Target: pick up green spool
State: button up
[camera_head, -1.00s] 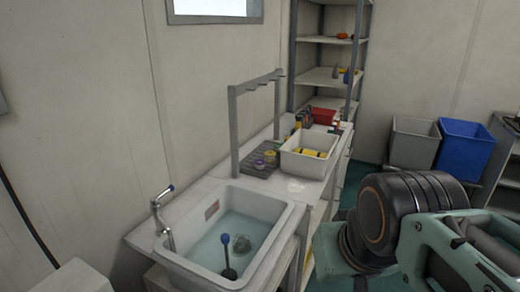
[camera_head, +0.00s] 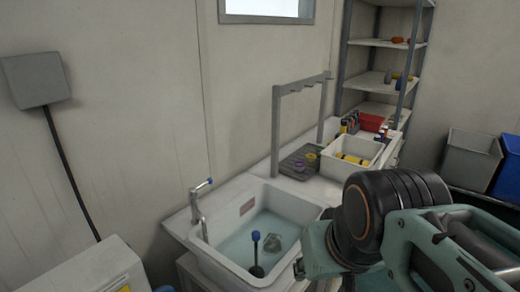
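A dark grey tray (camera_head: 289,166) lies on the counter behind the sink. Small round spool-like items sit on it: one looks purple (camera_head: 299,168) and one yellow-green (camera_head: 311,156). They are too small to tell which is the green spool for certain. My arm fills the lower right of the view, in front of the counter and well short of the tray. My gripper's fingers do not show.
A water-filled sink (camera_head: 226,226) holds a blue-topped plunger-like tool (camera_head: 256,252). A metal rack frame (camera_head: 276,130) stands over the tray. A white bin (camera_head: 352,153) with yellow items stands beside it. Shelves (camera_head: 384,43) rise behind; grey (camera_head: 470,157) and blue (camera_head: 509,167) bins stand right.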

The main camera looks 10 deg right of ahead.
aim_at(318, 150)
jog(key=i+l+u, duration=0.45)
jog(key=l, duration=0.25)
jog(key=i+l+u, duration=0.1)
jog(key=l, duration=0.25)
jog(key=i+l+u, duration=0.1)
jog(key=l, duration=0.25)
jog(key=i+l, duration=0.15)
jog(key=l, duration=0.25)
jog(key=i+l, duration=0.1)
jog(key=l, duration=0.25)
jog(key=i+l+u, duration=0.1)
jog(key=l, duration=0.3)
jog(key=i+l, duration=0.15)
jog(key=l, duration=0.25)
